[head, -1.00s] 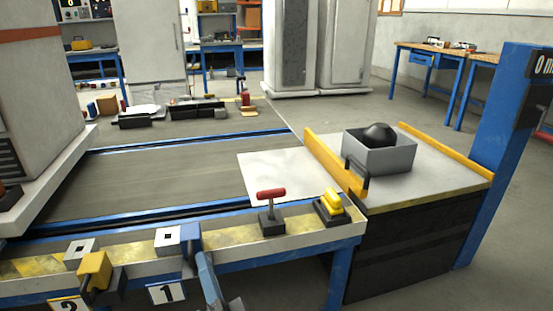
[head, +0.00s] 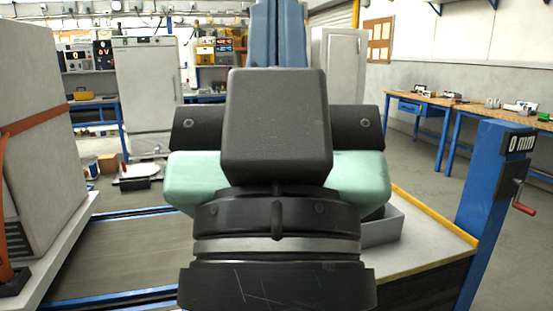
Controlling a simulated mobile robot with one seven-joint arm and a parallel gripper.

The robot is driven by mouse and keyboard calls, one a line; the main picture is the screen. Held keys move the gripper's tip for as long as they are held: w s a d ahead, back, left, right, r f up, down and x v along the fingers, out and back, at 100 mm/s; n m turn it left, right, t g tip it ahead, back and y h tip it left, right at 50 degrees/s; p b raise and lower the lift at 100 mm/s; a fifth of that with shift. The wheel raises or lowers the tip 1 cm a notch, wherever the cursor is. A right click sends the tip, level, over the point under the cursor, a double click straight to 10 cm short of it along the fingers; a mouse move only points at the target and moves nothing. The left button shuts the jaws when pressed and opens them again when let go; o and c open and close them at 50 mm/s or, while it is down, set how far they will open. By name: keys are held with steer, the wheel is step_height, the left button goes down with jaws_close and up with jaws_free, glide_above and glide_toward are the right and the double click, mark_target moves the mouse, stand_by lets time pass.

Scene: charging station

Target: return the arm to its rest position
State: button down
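My gripper (head: 277,130) and wrist fill the middle of the head view, raised close in front of the camera. I see its black housing, mint-green sides and dark ringed wrist from behind. Its fingertips are hidden, so I cannot tell whether it is open or shut or holds anything. A grey bin (head: 383,229) on the side table shows only in part, behind the right side of my wrist; its contents are hidden.
A blue post (head: 488,190) with a "0 mm" display and red crank (head: 524,208) stands at right. A large pale cabinet (head: 35,130) stands at left. The conveyor bed (head: 120,255) runs between. Workbenches (head: 440,108) line the right wall.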

step_height(320, 180, up, 28)
steer(key=p, duration=2.5)
steer(key=shift+f, duration=0.2)
steer(key=shift+a, duration=0.1)
